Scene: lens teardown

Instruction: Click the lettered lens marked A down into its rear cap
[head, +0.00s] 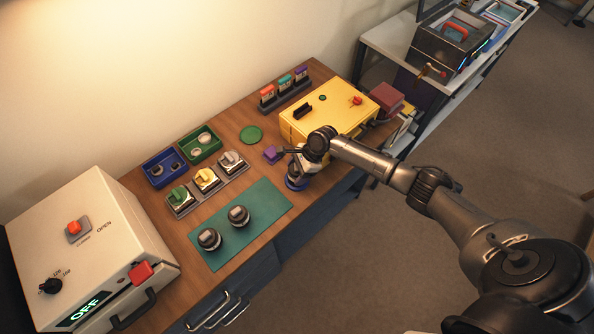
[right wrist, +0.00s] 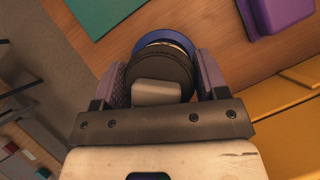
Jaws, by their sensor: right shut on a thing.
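My right gripper (head: 297,170) is at the front edge of the bench, to the right of the teal mat. In the right wrist view its fingers (right wrist: 162,80) are shut on a dark round lens (right wrist: 150,63) with a grey block on top. No letter is readable on it. A blue round cap (right wrist: 168,43) shows just beneath the lens; the same blue rim (head: 295,184) shows under the gripper in the head view. I cannot tell whether the lens is seated in the cap. My left gripper is not in view.
Two similar dark lenses (head: 209,239) (head: 238,216) stand on the teal mat (head: 263,201). A yellow case (head: 335,122) and a purple block (head: 271,154) are close to my right gripper. Blue (head: 149,170) and green (head: 218,150) trays lie behind. A white machine reading OFF (head: 105,225) stands left.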

